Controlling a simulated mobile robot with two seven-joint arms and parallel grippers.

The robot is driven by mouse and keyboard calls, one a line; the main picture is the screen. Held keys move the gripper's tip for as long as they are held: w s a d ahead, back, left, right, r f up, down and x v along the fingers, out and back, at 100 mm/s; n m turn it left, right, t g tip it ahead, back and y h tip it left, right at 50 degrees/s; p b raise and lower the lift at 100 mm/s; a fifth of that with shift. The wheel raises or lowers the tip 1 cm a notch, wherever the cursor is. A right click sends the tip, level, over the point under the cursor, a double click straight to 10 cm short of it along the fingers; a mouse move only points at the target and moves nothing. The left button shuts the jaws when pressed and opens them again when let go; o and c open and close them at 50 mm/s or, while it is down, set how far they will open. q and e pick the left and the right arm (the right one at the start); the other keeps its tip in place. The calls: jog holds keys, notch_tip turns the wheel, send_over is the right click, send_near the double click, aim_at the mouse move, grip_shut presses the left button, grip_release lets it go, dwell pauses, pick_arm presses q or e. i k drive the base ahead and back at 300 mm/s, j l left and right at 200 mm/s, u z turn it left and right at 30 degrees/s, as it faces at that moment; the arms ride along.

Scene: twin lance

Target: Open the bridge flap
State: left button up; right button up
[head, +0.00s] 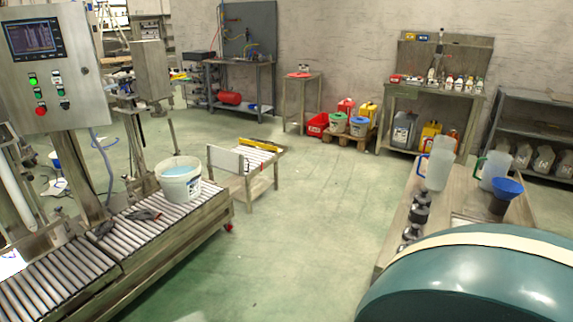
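No part is plainly marked as the bridge flap. A white upright panel (225,160) stands at the left end of a short roller stand (262,160), facing the end of the long roller conveyor (66,275). A gap of floor shows between conveyor and stand. I cannot tell whether this panel is the flap. A white bucket (180,184) with pale blue contents stands on the conveyor near its far end. Neither of my grippers is in view.
A control cabinet (86,100) rises behind the conveyor at left. A table (397,222) with jugs, a blue funnel (506,188) and dark bottles stands at right. A large teal rounded shape hides its near part. The green floor (300,230) between is clear.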

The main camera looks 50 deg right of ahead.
aim_at(231, 160)
jog(key=z, duration=1.25)
jog(key=u, duration=0.35)
jog(key=i+u, duration=0.3)
jog(key=i, duration=0.7)
jog(key=i+z, duration=0.3)
jog(key=i, duration=0.2)
jog(key=i+z, duration=0.25)
jog(key=i, duration=0.2)
jog(key=i+j+z, duration=0.3)
jog(key=i, duration=0.2)
jog(key=i+l+z, duration=0.15)
jog(key=i+z, duration=0.55)
jog(key=i, duration=0.2)
jog(key=i+z, duration=0.3)
jog(key=i, duration=0.15)
jog(key=i+j+z, duration=0.15)
jog(key=i, duration=1.55)
jog(key=i+l+z, duration=0.1)
jog(key=i+z, duration=0.25)
jog(key=i+j+z, duration=0.1)
jog(key=i+z, duration=0.25)
jog(key=i, duration=0.2)
jog(key=i+j+z, duration=0.15)
jog(key=i+z, duration=0.2)
jog(key=i+l, duration=0.15)
jog(key=i, duration=0.4)
jog(key=i+l, duration=0.15)
jog(key=i, duration=0.35)
